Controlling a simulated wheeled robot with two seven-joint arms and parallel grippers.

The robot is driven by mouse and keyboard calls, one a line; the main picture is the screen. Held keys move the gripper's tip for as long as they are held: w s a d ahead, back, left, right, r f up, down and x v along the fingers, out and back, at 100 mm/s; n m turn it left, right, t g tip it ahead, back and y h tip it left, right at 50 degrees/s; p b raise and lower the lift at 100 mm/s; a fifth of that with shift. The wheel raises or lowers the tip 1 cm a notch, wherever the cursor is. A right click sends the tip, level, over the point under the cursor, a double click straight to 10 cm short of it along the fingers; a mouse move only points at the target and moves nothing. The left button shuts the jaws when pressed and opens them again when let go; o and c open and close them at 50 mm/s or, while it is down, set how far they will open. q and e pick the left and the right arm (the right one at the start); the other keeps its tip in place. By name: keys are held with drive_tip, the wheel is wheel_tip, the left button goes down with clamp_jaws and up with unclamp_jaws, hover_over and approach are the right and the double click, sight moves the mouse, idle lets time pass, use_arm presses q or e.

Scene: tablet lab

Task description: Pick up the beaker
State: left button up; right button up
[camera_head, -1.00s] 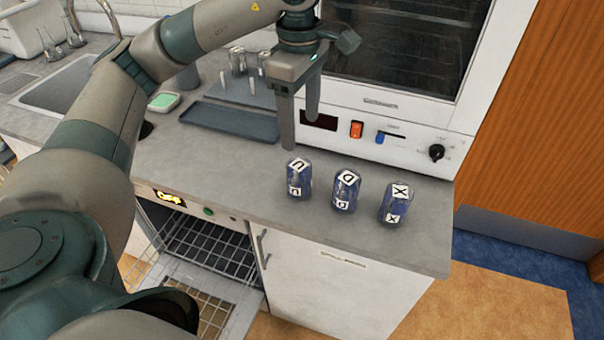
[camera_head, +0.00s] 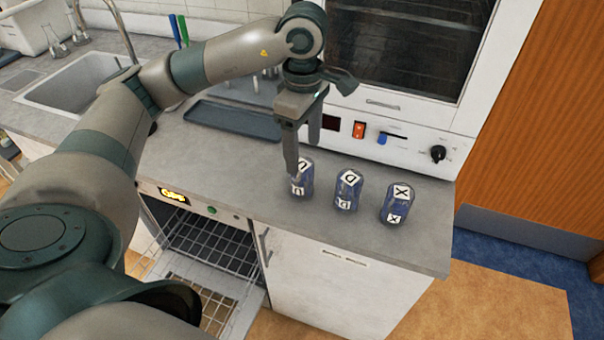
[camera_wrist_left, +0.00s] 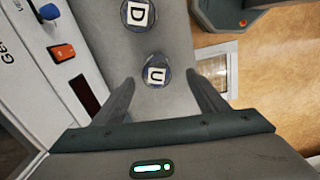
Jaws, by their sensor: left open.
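Three blue-tinted beakers with white letter labels stand upright in a row on the grey counter. The U beaker (camera_head: 302,180) is leftmost, the D beaker (camera_head: 347,191) is in the middle and the X beaker (camera_head: 397,203) is at the right. My left gripper (camera_head: 304,158) is open and points down at the U beaker, one finger overlapping its upper left part. In the left wrist view, the U beaker (camera_wrist_left: 155,71) shows between and just beyond the fingertips (camera_wrist_left: 160,78), with the D beaker (camera_wrist_left: 138,13) farther up. I cannot tell whether a finger touches the glass.
A white oven-like unit (camera_head: 400,125) with a red switch and knob stands behind the beakers. A dark tray (camera_head: 235,120) lies left of the gripper. The counter's front edge is close to the beakers. An open lower appliance (camera_head: 205,240) is below.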

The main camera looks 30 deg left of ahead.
sight(303, 167)
use_arm(q)
wheel_tip(303, 167, down, 5)
drive_tip(key=shift+p, duration=0.75)
drive_tip(key=shift+f, duration=0.4)
use_arm(e)
drive_tip(key=shift+s+d+r+g, duration=0.15)
drive_tip(key=shift+s+d+r, duration=0.15)
drive_tip(key=shift+s, duration=0.3)
drive_tip(key=shift+s+d+r+g, duration=0.15)
drive_tip(key=shift+s+r, duration=0.25)
drive_tip(key=shift+s, duration=0.2)
use_arm(q)
drive_tip(key=shift+w+a+f+p, duration=0.1)
drive_tip(key=shift+w+f+p, duration=0.05)
drive_tip(key=shift+f+p, duration=0.4)
drive_tip(key=f+p, duration=0.1)
drive_tip(key=f, duration=0.2)
drive_tip(key=shift+w+a+p, duration=0.15)
drive_tip(key=shift+w+p, duration=0.05)
drive_tip(key=shift+p, duration=0.15)
drive_tip(key=shift+f, duration=0.6)
use_arm(e)
wheel_tip(303, 167, up, 3)
drive_tip(key=shift+f, duration=0.1)
use_arm(q)
drive_tip(key=c, duration=1.1)
